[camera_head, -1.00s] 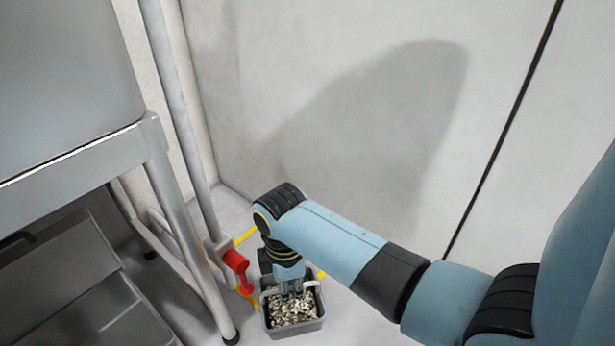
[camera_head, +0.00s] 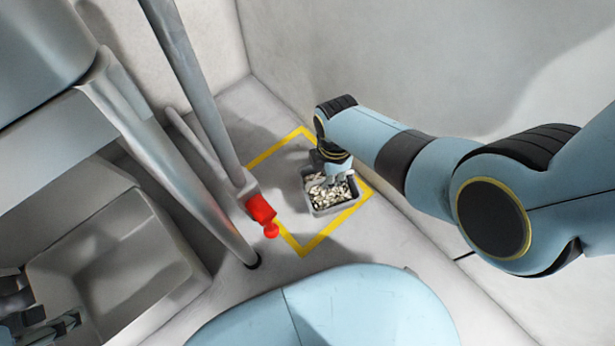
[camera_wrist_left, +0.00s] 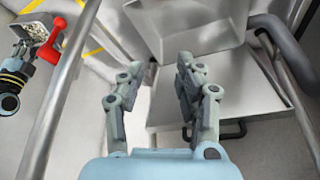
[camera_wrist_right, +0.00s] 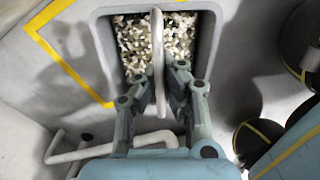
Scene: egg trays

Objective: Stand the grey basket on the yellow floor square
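The grey basket (camera_head: 332,208), full of small pale pieces, is over the right part of the yellow floor square (camera_head: 334,229). Its right side is close to the yellow line. I cannot tell whether its base touches the floor. My right gripper (camera_head: 340,176) is above the basket, pointing down. In the right wrist view my right gripper (camera_wrist_right: 161,82) is shut on the pale handle of the basket (camera_wrist_right: 210,50), and a yellow line (camera_wrist_right: 70,70) runs left of it. My left gripper (camera_wrist_left: 158,78) is open and empty, away at the lower left of the head view (camera_head: 50,325).
A metal frame with a leg (camera_head: 180,165) stands left of the square, beside grey bins (camera_head: 110,255). A red part (camera_head: 261,210) on a post base is at the square's left edge. A pale wall (camera_head: 430,70) lies behind.

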